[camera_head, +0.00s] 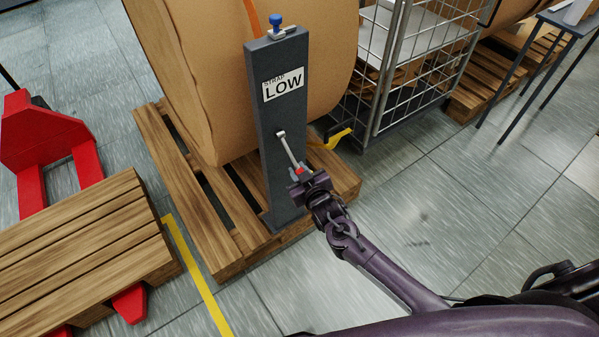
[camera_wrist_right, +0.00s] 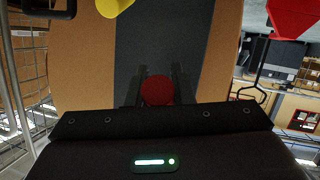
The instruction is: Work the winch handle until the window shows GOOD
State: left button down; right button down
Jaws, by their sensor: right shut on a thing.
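The winch post (camera_head: 283,130) is a dark grey upright column in front of a large brown roll. Its window (camera_head: 283,85) reads "STRAP LOW". The winch handle (camera_head: 287,151) is a light metal crank that slopes down to the right from its pivot, with a red knob at its end. My right gripper (camera_head: 301,175) is at the lower end of the handle, shut on the red knob. In the right wrist view the red knob (camera_wrist_right: 157,90) sits between the two dark fingers, with the grey post behind. My left gripper is not in view.
The brown roll (camera_head: 205,75) stands on a wooden pallet (camera_head: 215,225). A wire cage trolley (camera_head: 400,70) is close on the right of the post. A red pallet jack (camera_head: 35,135) with another pallet (camera_head: 75,245) is at left.

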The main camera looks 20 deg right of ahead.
jog(key=c, duration=1.3)
grip_release()
jog(key=shift+w+f, duration=0.1)
jog(key=shift+o, duration=0.2)
jog(key=shift+s, duration=0.5)
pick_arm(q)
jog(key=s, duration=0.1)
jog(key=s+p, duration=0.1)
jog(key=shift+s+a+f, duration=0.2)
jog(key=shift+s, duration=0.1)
pick_arm(e)
jog(key=v, duration=0.6)
jog(key=shift+s+r, duration=0.25)
jog(key=shift+s, duration=0.15)
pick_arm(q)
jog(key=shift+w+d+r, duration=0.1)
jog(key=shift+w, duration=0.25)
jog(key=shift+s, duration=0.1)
